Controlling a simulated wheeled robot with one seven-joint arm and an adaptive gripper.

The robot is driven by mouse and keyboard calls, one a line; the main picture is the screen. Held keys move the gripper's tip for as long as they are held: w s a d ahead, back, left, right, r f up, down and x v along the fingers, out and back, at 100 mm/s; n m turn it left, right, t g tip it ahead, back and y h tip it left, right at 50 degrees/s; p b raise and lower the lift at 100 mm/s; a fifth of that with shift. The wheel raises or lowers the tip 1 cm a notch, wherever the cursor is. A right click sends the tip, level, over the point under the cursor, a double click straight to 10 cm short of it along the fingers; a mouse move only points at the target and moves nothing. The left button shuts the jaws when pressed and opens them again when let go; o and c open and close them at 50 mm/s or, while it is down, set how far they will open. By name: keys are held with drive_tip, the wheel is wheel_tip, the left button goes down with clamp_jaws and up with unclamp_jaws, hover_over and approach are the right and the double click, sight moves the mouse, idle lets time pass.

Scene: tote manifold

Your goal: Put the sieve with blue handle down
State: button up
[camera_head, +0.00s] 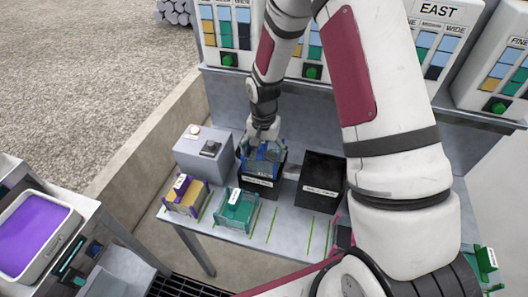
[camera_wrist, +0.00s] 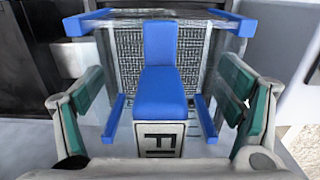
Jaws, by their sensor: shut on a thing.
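The sieve with the blue handle (camera_head: 264,157) is in my gripper (camera_head: 265,138), over the black bin (camera_head: 259,188) with a white label on its front. In the wrist view the sieve's blue handle (camera_wrist: 162,90) stands in the middle, with grey mesh and blue frame bars around it. A white label with dark letters, partly cut off, is below the handle. My gripper's green-padded fingers (camera_wrist: 160,112) are on either side of the sieve. The sieve's underside is hidden, so I cannot tell whether it touches the bin.
A second black bin (camera_head: 321,180) stands to the right. A green sieve (camera_head: 238,210) and a purple-and-yellow one (camera_head: 187,195) sit at the table's front left. A grey box (camera_head: 202,152) is behind them. Panels line the back. A purple-filled tray (camera_head: 68,234) is at far left.

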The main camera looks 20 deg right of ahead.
drive_tip(key=shift+f, duration=0.15)
drive_tip(key=o, duration=1.1)
wheel_tip(320, 180, up, 12)
drive_tip(key=shift+r+b, duration=0.1)
drive_tip(key=shift+b, duration=0.75)
drive_tip(key=s+r+n+t, duration=0.25)
drive_tip(key=s+r, duration=0.45)
drive_tip(key=r, duration=0.7)
drive_tip(key=shift+s+r+n+t, duration=0.65)
drive_tip(key=shift+s+r, duration=0.65)
drive_tip(key=shift+s, duration=1.3)
drive_tip(key=shift+s+r+n+t, duration=0.4)
drive_tip(key=shift+s+r+n, duration=0.7)
drive_tip(key=shift+s, duration=1.5)
drive_tip(key=shift+s+r+n+t, duration=0.55)
drive_tip(key=shift+s+r, duration=0.9)
drive_tip(key=shift+s, duration=1.15)
